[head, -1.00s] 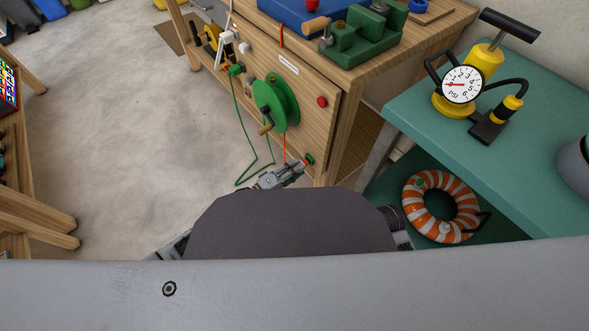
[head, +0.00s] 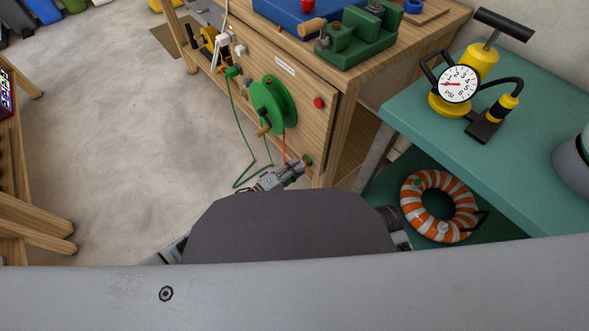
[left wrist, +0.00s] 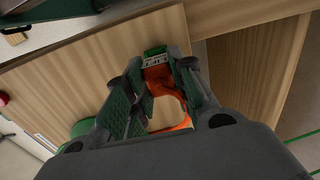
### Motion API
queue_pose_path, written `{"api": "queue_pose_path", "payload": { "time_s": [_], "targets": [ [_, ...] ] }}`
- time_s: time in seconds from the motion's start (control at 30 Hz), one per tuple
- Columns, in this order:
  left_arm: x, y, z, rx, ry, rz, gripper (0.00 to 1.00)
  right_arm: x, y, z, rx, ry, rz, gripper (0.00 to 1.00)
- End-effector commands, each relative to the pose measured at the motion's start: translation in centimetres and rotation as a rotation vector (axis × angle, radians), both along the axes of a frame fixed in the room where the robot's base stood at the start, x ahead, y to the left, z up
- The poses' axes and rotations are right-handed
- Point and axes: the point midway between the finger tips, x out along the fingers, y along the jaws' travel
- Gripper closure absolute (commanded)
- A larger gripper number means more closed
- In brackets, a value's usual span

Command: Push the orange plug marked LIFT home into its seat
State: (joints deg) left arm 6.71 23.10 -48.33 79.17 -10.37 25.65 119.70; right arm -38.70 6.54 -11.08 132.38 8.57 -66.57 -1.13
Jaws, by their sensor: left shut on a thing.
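In the left wrist view the orange plug (left wrist: 158,76) is between the fingers of my left gripper (left wrist: 160,82), which is shut on it. A pale plate lettered LIFT (left wrist: 155,60) shows at its far end, against a green seat (left wrist: 154,50) on the wooden panel. The plug's front meets this seat area; how deep it sits I cannot tell. An orange cord (left wrist: 184,122) loops from the plug between the fingers. In the head view my left gripper (head: 300,168) is at the panel's lower right, beside the green seat (head: 308,161). My right gripper is not visible.
A green reel (head: 273,105) with a wooden handle and a red button (head: 319,103) are on the wooden panel (head: 310,125). A green cord hangs left of the reel. A teal table (head: 540,140) with a yellow pump (head: 482,65) stands right. Open floor lies left.

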Motion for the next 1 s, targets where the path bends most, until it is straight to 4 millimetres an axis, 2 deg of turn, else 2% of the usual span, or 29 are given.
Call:
{"api": "queue_pose_path", "payload": {
  "time_s": [0.3, 0.33, 0.5, 1.0],
  "targets": [
    [0.31, -0.39, 0.14, -0.002, -0.001, 0.000, 1.00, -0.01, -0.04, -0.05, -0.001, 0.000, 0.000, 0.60],
    [0.30, -0.39, 0.15, -0.002, -0.001, 0.000, 0.72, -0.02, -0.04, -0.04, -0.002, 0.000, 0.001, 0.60],
    [0.28, -0.37, 0.12, -0.002, -0.001, 0.000, 0.51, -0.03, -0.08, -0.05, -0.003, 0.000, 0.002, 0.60],
    [-0.03, 0.07, -0.03, 0.001, 0.001, 0.000, 0.51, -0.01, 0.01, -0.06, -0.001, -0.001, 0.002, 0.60]
  ]
}}
